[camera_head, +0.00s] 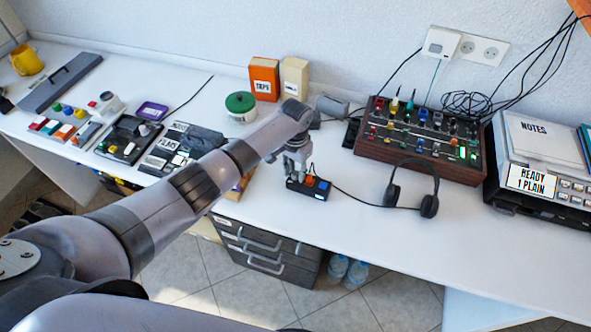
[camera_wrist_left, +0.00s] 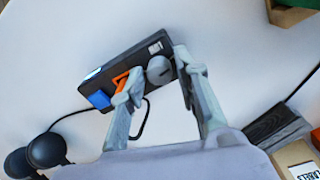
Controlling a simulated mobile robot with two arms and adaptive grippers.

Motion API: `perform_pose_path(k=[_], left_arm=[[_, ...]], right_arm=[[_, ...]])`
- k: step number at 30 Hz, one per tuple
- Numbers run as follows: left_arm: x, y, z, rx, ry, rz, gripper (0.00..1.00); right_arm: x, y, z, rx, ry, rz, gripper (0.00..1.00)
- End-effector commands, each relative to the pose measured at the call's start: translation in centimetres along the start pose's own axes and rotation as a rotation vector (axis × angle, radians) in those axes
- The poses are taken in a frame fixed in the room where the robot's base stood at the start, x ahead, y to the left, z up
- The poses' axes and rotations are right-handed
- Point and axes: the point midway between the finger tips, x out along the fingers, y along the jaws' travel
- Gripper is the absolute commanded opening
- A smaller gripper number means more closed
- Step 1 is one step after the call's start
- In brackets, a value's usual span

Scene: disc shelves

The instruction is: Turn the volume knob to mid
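A small black control box (camera_head: 309,190) lies on the white desk near its front edge. In the left wrist view the box (camera_wrist_left: 122,66) carries a round grey knob (camera_wrist_left: 159,70), an orange switch (camera_wrist_left: 120,80), a blue button (camera_wrist_left: 98,99) and a small white label. My left gripper (camera_head: 297,176) reaches down over the box. In the left wrist view its fingers (camera_wrist_left: 158,70) are apart, one on each side of the knob, with small gaps seeming to show. One finger partly covers the orange switch. The knob is hidden in the head view. My right gripper is not in view.
Headphones (camera_head: 411,187) lie to the right of the box, with a cable running from it. A mixer (camera_head: 420,138) stands behind them. A green-lidded tin (camera_head: 240,107) and boxes (camera_head: 264,79) stand behind my left arm. The front desk right of the headphones is clear.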

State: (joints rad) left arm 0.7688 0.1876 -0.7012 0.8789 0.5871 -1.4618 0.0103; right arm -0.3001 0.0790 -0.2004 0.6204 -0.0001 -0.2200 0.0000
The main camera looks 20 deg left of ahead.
Motion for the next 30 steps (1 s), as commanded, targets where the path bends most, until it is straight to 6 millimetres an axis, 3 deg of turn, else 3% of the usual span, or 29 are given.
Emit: perform_pose_path(k=[5,18,30], left_arm=[[-0.01,0.02,0.00,0.000,0.000,0.000,0.29],[-0.04,0.01,0.01,0.000,-0.001,0.000,0.00],[-0.09,0.01,0.00,0.035,-0.001,0.000,0.00]], right_arm=[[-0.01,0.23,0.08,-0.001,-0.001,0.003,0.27],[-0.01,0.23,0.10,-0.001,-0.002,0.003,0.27],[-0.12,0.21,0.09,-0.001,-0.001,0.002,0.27]])
